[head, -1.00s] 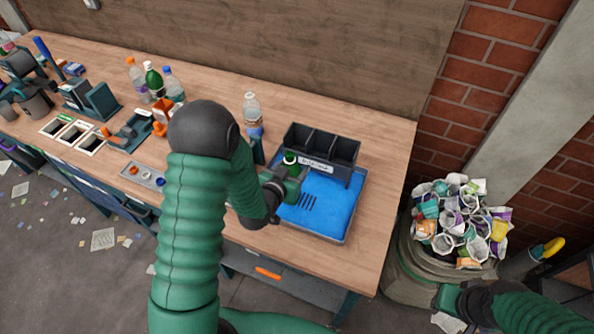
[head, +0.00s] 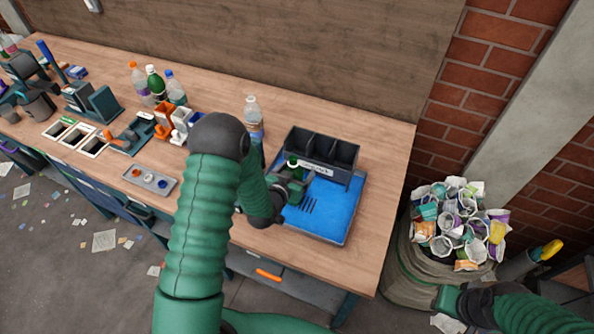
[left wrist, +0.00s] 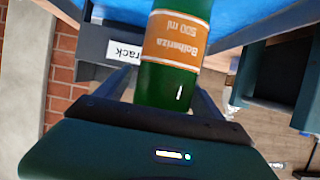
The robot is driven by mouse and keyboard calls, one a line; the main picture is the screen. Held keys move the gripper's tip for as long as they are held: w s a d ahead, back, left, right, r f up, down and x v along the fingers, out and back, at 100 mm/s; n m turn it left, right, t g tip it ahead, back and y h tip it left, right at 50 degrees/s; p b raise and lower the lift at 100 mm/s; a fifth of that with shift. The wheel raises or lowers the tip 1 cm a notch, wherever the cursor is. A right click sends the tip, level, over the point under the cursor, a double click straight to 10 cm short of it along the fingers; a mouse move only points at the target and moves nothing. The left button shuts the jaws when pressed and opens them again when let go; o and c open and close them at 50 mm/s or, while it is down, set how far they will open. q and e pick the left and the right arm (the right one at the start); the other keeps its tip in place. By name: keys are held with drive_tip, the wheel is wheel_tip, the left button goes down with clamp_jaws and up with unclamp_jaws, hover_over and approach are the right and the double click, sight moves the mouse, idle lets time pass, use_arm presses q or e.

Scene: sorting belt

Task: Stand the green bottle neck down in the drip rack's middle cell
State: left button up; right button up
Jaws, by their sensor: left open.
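The green bottle (left wrist: 176,50) with an orange label is between the fingers of my left gripper in the left wrist view. The label text is upside down there. The jaws are open around it; contact is unclear. In the head view my left gripper (head: 290,188) is over the blue mat, just in front of the drip rack, and a small green part of the bottle (head: 293,163) shows. The bottle's ends are largely hidden. The dark drip rack (head: 346,172) has three cells in a row; its label shows in the left wrist view. My right gripper (head: 455,300) is low at the right, away from the table.
A blue mat (head: 335,210) in a tray lies before the rack. A clear bottle (head: 252,113) stands left of the rack. Several bottles, including another green one (head: 155,84), stand at the back left, near small coloured bins (head: 180,122). A full sack (head: 400,270) stands right of the table.

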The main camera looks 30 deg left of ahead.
use_arm(q)
drive_tip(key=shift+s, duration=0.25)
drive_tip(key=s+d+r+g, duration=0.2)
drive_tip(key=s+r+g, duration=0.1)
drive_tip(key=s, duration=0.5)
drive_tip(key=s+d+r+g, duration=0.3)
drive_tip(key=s+g, duration=0.1)
drive_tip(key=s, duration=0.4)
drive_tip(key=s+d+r+g, duration=0.3)
drive_tip(key=s, duration=0.5)
drive_tip(key=shift+r+m+g+h+p, duration=0.15)
drive_tip(key=shift+m+g+h+p, duration=0.15)
drive_tip(key=shift+g+h+p, duration=0.15)
drive_tip(key=shift+s+d, duration=0.1)
drive_tip(key=shift+s, duration=0.05)
drive_tip(key=shift+d, duration=0.2)
